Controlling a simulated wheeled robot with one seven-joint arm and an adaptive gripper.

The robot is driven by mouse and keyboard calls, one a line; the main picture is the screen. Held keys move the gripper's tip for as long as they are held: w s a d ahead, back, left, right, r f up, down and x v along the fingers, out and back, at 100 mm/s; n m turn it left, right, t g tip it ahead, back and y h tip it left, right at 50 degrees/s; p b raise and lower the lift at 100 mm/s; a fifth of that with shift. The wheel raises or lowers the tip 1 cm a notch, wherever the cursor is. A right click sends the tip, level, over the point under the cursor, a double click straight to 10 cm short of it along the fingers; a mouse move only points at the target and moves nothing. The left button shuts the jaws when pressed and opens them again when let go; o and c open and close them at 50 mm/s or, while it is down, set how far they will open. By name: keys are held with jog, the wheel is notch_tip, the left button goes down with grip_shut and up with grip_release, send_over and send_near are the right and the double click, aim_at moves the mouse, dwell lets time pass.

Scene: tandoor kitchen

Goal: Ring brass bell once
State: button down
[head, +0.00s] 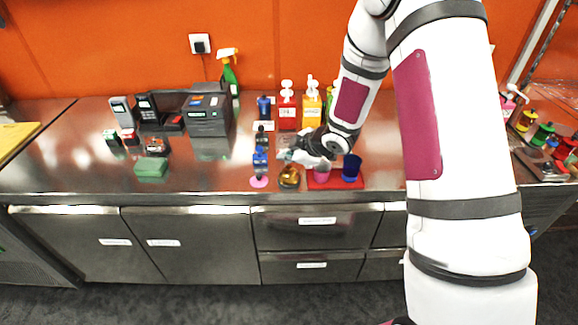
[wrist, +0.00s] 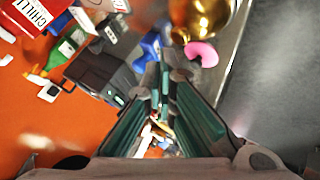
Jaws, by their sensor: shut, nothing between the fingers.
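The brass bell (head: 289,178) stands near the front edge of the steel counter, just left of a red tray. In the wrist view the bell (wrist: 200,18) is a shiny gold shape cut off by the top edge. My gripper (head: 284,155) is above the counter, just behind the bell in the head view. In the wrist view my gripper's fingers (wrist: 160,75) are together and empty, with the bell above and to their right. I cannot tell whether the gripper touches the bell.
A blue bottle (head: 260,160) and a pink ring-shaped item (head: 258,182) are left of the bell. The red tray (head: 343,183) holds a pink cup (head: 322,171) and a blue cup (head: 351,167). Red (head: 287,108) and yellow (head: 311,104) pump bottles stand behind.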

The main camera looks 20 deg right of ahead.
aim_at(287, 168)
jog(key=shift+f, duration=0.4)
jog(key=shift+f+b, duration=0.35)
jog(key=shift+f, duration=0.1)
dwell(0.8)
jog(key=shift+r, duration=0.15)
jog(key=shift+r+p, duration=0.55)
jog(key=shift+r, duration=0.2)
jog(key=shift+r+p, duration=1.25)
jog(key=shift+r, duration=1.25)
